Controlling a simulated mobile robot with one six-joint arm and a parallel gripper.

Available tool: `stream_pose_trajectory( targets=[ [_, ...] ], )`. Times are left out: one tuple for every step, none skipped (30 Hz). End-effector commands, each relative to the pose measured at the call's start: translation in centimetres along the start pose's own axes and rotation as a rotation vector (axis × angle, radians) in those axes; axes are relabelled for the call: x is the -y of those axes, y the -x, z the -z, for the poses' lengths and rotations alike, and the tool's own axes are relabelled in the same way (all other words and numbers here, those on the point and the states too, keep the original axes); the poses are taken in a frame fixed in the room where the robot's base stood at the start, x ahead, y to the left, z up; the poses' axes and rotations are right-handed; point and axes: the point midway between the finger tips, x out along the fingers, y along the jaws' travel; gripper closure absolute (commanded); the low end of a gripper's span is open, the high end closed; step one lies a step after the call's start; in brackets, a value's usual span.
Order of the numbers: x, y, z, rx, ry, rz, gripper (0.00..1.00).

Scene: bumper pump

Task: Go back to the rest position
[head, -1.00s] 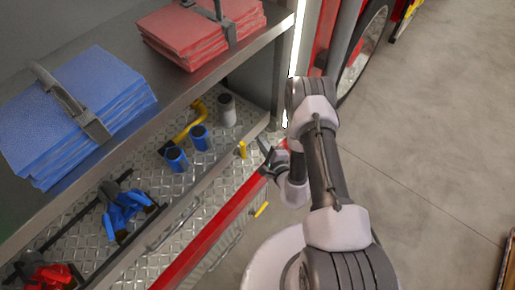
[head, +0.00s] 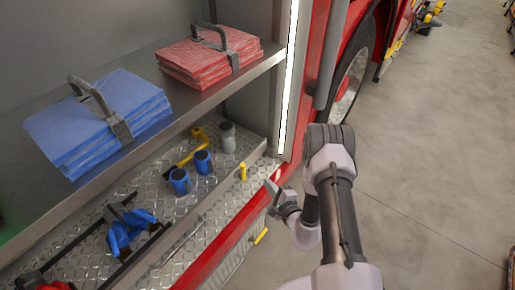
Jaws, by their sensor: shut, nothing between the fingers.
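My gripper (head: 274,197) is in the head view, just outside the front edge of the truck compartment, close to the red sill (head: 225,247). Its fingers are small in view, shut and empty. My arm comes up from the bottom right and bends down to the gripper. The gripper is apart from the items on the compartment floor.
A shelf (head: 165,120) holds blue folded pads (head: 80,130) and red folded pads (head: 190,60). On the tread-plate floor (head: 195,215) below stand blue cylinders (head: 180,182), a grey cylinder (head: 228,137) and a yellow peg (head: 243,171). Open concrete (head: 430,160) lies right.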

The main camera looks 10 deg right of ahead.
Motion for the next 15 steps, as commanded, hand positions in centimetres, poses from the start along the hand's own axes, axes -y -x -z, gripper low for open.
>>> stream_pose_trajectory(
  targets=[
    [0.0, 0.0, 0.0, 0.001, 0.000, 0.000, 1.00],
    [0.2, -0.1, -0.2, 0.007, -0.001, 0.000, 1.00],
    [0.8, -0.3, -0.9, 0.028, -0.005, 0.000, 1.00],
    [1.6, -0.6, -1.8, 0.059, -0.008, 0.001, 1.00],
    [2.7, -0.9, -3.2, 0.102, -0.014, -0.001, 1.00],
    [4.7, -1.2, -5.8, 0.182, -0.022, -0.010, 1.00],
    [6.3, -1.3, -8.2, 0.254, -0.027, -0.022, 1.00],
    [8.1, -1.1, -10.8, 0.333, -0.029, -0.041, 1.00],
    [10.2, -0.4, -14.7, 0.445, -0.025, -0.079, 1.00],
    [11.7, 0.4, -17.5, 0.526, -0.015, -0.113, 1.00],
    [12.9, 1.6, -20.2, 0.603, -0.001, -0.155, 1.00],
    [14.3, 3.6, -23.8, 0.703, 0.032, -0.221, 1.00],
    [15.2, 5.5, -26.3, 0.772, 0.068, -0.278, 1.00],
    [15.9, 7.8, -28.6, 0.835, 0.111, -0.341, 1.00],
    [16.5, 11.1, -31.2, 0.905, 0.190, -0.436, 1.00]
  ],
)
